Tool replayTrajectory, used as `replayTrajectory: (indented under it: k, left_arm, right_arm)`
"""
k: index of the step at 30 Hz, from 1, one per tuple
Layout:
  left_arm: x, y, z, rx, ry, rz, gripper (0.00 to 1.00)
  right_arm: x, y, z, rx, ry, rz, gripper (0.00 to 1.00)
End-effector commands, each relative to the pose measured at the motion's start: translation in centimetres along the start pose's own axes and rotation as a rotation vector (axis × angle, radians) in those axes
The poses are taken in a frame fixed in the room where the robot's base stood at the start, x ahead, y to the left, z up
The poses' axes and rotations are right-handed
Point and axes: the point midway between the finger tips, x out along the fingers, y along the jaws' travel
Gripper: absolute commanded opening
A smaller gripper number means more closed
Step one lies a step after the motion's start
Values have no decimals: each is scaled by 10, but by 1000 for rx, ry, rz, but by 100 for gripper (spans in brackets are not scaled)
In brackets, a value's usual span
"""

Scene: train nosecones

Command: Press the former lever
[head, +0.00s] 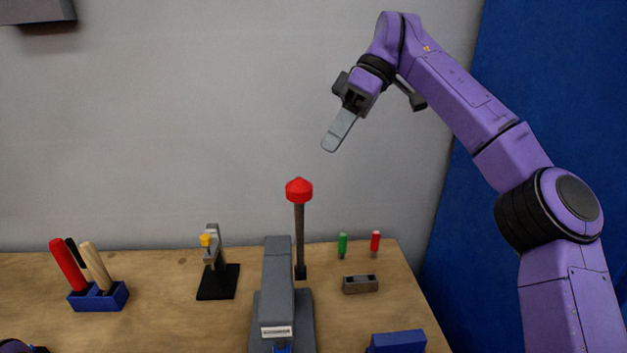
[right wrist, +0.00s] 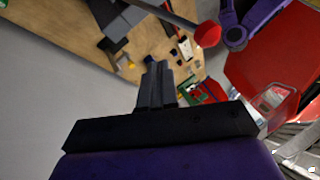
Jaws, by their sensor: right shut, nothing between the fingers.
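The former (head: 278,285) is a dark grey machine on the wooden bench, with a white label on its front end. Its lever (head: 299,225) stands upright at its right side, a dark rod topped by a red knob (head: 299,190). In the right wrist view the red knob (right wrist: 207,35) and part of the rod show at the top. My right gripper (head: 336,138) is shut and empty, in the air above and a little right of the knob, apart from it. Its closed fingers (right wrist: 158,82) also show in the right wrist view. My left gripper is not in view.
On the wooden bench (head: 160,270), a blue holder (head: 98,298) with tools stands at left, and a black stand (head: 217,282) left of the former. A green (head: 342,245) and a red piece (head: 375,241), a small block (head: 360,284) and a blue block (head: 397,342) are at right.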

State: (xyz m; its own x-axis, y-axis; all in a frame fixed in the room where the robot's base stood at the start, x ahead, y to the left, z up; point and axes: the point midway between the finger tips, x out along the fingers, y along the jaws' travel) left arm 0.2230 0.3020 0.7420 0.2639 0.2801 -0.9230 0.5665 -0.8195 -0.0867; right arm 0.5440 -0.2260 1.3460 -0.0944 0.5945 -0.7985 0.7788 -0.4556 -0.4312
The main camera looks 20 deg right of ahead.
Motion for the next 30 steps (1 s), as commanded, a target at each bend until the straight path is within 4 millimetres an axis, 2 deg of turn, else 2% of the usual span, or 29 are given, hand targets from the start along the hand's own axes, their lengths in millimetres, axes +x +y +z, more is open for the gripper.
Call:
replayTrajectory:
  k: [1,6,9,15,30]
  left_arm:
    - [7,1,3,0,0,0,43]
    - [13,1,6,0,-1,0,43]
    - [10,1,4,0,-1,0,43]
    - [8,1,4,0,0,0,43]
    - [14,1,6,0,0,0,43]
  right_arm:
    - [14,2,3,-2,-2,-3,0]
    - [48,0,2,-2,0,-2,0]
    - [52,-19,0,-4,2,0,0]
    - [59,-35,0,0,3,0,0]
    - [64,-36,-2,-11,5,12,0]
